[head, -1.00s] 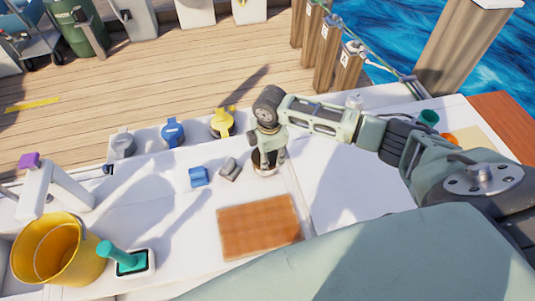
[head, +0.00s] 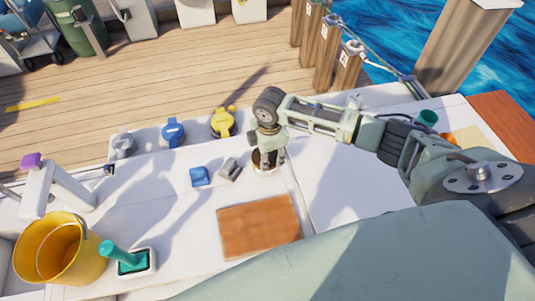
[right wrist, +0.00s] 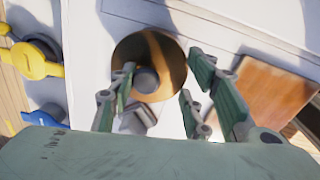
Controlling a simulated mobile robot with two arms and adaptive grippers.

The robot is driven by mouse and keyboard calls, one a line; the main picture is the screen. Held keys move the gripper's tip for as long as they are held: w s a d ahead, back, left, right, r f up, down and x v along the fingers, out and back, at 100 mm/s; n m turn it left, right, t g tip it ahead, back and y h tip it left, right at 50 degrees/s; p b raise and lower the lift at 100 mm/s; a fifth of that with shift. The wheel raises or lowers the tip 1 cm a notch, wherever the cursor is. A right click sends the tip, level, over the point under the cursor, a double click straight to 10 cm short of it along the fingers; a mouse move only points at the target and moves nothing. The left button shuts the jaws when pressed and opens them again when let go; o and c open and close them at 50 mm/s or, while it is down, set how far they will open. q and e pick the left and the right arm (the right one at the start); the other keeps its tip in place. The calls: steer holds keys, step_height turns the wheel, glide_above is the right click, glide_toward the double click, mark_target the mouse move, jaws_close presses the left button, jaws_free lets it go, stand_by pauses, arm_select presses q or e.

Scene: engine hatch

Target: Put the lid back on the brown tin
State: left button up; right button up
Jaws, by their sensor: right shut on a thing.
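A round brown disc with a dark grey knob, the lid (right wrist: 147,80), shows in the right wrist view between my right gripper's fingers (right wrist: 160,92). In the head view my right gripper (head: 269,160) points down at the brown tin (head: 257,165) on the white counter, and its fingers partly hide the tin. My right gripper is shut on the lid, by its knob as far as I can see. Whether the lid is seated on the tin or slightly above it, I cannot tell. My left gripper is not in view.
A grey block (head: 229,168) and a blue block (head: 199,176) lie left of the tin. A brown board (head: 258,226) lies nearer. Yellow (head: 222,122) and blue (head: 173,132) caps stand along the back ledge. A yellow bucket (head: 45,265) stands at the left.

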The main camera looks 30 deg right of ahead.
steer(key=shift+p, duration=0.3)
steer(key=shift+f, duration=0.15)
stand_by(1.1)
steer(key=shift+p, duration=0.55)
steer(key=shift+c, duration=0.2)
steer(key=o, duration=1)
steer(key=shift+o, duration=0.3)
steer(key=o, duration=0.5)
steer(key=shift+c, duration=0.2)
